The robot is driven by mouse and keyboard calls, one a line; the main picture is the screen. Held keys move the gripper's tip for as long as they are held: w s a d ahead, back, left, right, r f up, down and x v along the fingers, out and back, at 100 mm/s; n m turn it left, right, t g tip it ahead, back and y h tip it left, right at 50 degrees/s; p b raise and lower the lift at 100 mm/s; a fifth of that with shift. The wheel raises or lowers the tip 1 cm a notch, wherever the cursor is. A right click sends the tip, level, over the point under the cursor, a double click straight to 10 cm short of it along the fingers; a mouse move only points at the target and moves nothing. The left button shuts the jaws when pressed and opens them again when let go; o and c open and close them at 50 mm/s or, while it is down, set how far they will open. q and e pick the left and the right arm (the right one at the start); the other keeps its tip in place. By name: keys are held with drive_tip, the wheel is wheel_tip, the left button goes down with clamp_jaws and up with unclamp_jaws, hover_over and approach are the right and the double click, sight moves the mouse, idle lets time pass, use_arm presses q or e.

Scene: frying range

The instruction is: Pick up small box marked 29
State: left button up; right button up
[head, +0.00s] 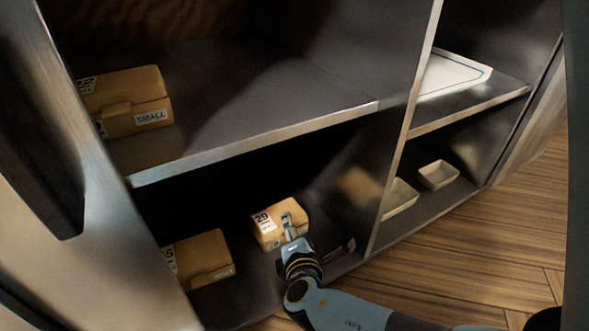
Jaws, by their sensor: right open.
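The small box marked 29 (266,230) is a brown carton with a white label on the lower shelf of the cabinet, left of the upright divider. My right gripper (287,220) is open at the box's right front side, with a finger in front of the box. The gripper hides part of the box, and I cannot tell whether they touch. My left gripper is not in view.
Another brown box (205,257) stands left on the lower shelf. A box marked SMALL (140,103) stands on the upper shelf (260,95). Right of the divider are two pale trays (438,175) and a white board (452,75). The upper shelf's edge overhangs the lower space.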

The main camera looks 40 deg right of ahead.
clamp_jaws()
idle(0.3)
drive_tip(key=shift+s+f, duration=0.1)
